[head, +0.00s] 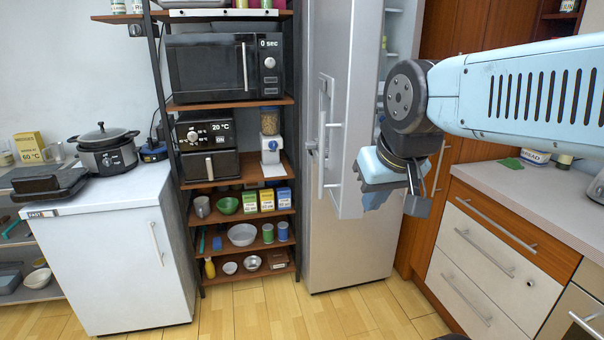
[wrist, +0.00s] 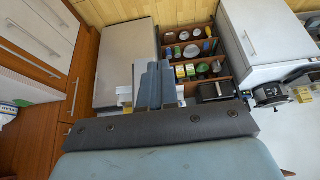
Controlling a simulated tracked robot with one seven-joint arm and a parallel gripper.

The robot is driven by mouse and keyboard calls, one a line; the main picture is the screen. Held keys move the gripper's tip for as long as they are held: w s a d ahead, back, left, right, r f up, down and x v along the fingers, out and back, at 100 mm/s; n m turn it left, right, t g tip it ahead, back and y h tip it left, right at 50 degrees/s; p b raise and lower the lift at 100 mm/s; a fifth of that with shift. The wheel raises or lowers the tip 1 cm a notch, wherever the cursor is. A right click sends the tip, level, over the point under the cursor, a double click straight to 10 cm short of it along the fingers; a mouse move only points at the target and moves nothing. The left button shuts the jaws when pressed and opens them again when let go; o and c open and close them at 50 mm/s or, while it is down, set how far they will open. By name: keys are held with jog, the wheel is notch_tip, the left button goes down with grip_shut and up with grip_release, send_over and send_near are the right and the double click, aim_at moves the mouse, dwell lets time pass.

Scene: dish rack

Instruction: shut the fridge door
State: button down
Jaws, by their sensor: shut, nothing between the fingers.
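The tall silver fridge (head: 345,255) stands in the middle of the head view. Its upper door (head: 350,95) is swung open towards me, with a long handle (head: 323,135) on its left side. Pale shelves (head: 392,45) show inside, right of the door. My gripper (head: 416,204) is shut and empty, right of the door's lower part. I cannot tell whether my wrist touches the door. In the wrist view the closed fingers (wrist: 154,75) point towards the grey fridge front (wrist: 124,60).
An open shelf rack (head: 235,182) with a microwave (head: 205,70) and bowls stands left of the fridge. A white cabinet (head: 115,255) stands further left. Wooden drawers and a counter (head: 510,180) stand at the right. The floor (head: 280,318) in front is clear.

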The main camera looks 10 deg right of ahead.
jog(key=w+a+h, duration=0.3)
jog(key=w+a, duration=0.3)
jog(key=w, duration=0.5)
jog(key=w+a+h, duration=0.2)
jog(key=w+a, duration=0.4)
jog(key=w, duration=0.6)
jog(key=w+d+f, duration=0.3)
jog(key=d+f, duration=0.4)
jog(key=d, duration=0.1)
jog(key=shift+w+d+f+m+g, duration=0.2)
jog(key=shift+w+d+m+g, duration=0.1)
jog(key=shift+w, duration=0.1)
